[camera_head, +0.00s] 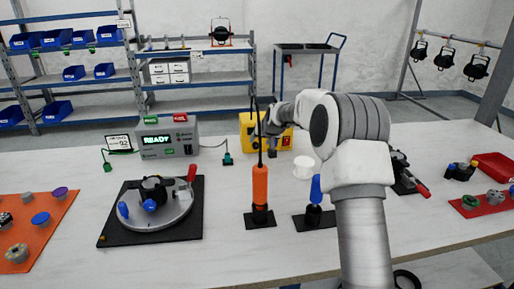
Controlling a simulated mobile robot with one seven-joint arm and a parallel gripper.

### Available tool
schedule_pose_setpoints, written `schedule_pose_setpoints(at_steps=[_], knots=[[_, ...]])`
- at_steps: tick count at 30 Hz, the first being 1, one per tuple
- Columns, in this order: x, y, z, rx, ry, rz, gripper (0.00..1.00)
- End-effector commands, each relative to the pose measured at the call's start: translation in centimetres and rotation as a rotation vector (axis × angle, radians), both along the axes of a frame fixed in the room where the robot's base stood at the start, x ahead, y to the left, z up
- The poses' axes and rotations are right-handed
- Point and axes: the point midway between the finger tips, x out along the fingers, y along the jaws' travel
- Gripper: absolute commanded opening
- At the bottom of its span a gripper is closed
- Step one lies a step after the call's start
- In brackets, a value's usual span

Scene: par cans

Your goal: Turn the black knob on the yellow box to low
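The yellow box (247,121) stands at the back of the white table, a little right of centre. My arm comes in from the front right, and its end reaches over to the box. My gripper (268,142) is small and dark in front of the box's front face and hides part of it. I cannot make out the black knob or its setting apart from the dark gripper parts. I cannot tell whether the gripper touches the box, nor whether its fingers are open or shut.
An orange-handled upright tool (260,186) and a blue-handled one (315,190) stand in front of the box. A grey box reading READY (168,140) is at left, behind a round fixture (155,209) on a black mat. A white roll (303,168) sits right of centre.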

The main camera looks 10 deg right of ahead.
Motion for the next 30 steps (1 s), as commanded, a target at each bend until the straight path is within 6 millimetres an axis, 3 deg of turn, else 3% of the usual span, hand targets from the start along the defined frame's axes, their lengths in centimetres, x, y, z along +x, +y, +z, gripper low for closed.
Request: schedule_pose_setpoints(at_steps=[6, 12, 26, 30], knots=[[2.7, 0.4, -2.9, -0.001, 0.001, 0.0, 0.61], [4.2, 0.6, -4.2, 0.0, 0.0, -0.001, 0.61], [4.9, 0.6, -4.8, -0.001, 0.0, -0.001, 0.61], [4.9, 0.6, -4.7, -0.001, 0.0, -0.001, 0.38]])
